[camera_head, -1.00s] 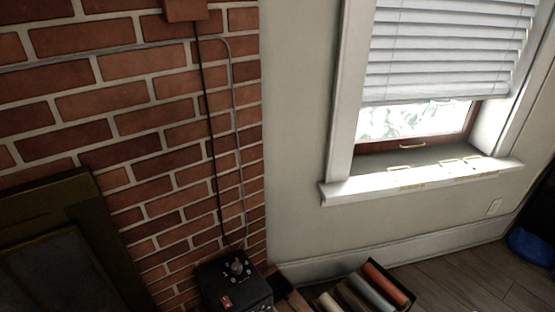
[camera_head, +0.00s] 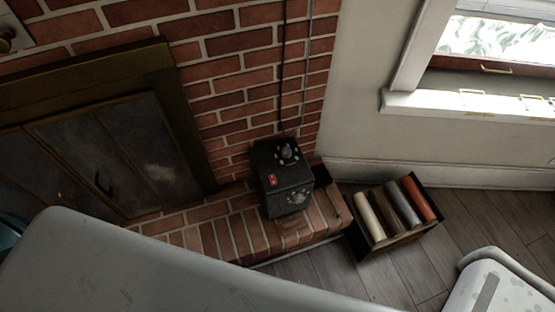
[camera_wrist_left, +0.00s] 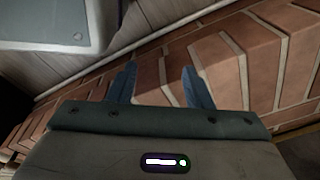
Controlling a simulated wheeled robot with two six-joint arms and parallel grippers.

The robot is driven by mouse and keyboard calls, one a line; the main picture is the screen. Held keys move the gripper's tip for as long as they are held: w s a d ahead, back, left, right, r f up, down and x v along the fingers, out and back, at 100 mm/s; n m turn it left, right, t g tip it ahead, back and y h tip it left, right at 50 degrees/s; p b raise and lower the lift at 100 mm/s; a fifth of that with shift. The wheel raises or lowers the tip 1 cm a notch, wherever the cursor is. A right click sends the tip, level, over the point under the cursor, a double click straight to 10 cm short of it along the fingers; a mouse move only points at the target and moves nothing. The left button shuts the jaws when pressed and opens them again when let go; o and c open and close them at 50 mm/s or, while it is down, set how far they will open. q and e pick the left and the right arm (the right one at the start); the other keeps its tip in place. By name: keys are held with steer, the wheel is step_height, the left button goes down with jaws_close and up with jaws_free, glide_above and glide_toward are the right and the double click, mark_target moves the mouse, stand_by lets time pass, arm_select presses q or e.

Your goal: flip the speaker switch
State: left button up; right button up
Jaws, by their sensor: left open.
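The speaker is a black box (camera_head: 292,201) on the brick hearth, against the brick wall, in the head view. A red switch (camera_head: 272,181) and several knobs show on its top. A cable runs up the wall behind it. My left gripper (camera_wrist_left: 158,86) shows in the left wrist view with its two blue-grey fingers apart and nothing between them. It is over brickwork, and the speaker is not visible in that view. My left arm crosses the bottom left of the head view, but its gripper is out of that picture. My right gripper is not in view.
A dark crate (camera_head: 402,240) with several coloured rolls stands on the wood floor right of the hearth (camera_head: 213,238). The fireplace doors (camera_head: 105,160) are at left. A window sill (camera_head: 465,108) is at upper right. Floor between crate and hearth front is clear.

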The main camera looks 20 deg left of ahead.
arm_select(q)
steer(key=w+d+r+n, duration=0.1)
steer(key=w+d+r, duration=0.1)
steer(key=w+r, duration=0.45)
steer(key=w+d+r+n, duration=0.1)
steer(key=w+d+r, duration=0.2)
steer(key=w, duration=0.7)
step_height(320, 180, up, 21)
steer(key=n+g, duration=0.1)
steer(key=n, duration=0.3)
glide_above(273, 181)
steer(key=shift+h, duration=0.3)
step_height(273, 181, down, 9)
steer(key=shift+d+f, duration=0.1)
steer(key=shift+f, duration=0.4)
steer(key=shift+c, duration=0.3)
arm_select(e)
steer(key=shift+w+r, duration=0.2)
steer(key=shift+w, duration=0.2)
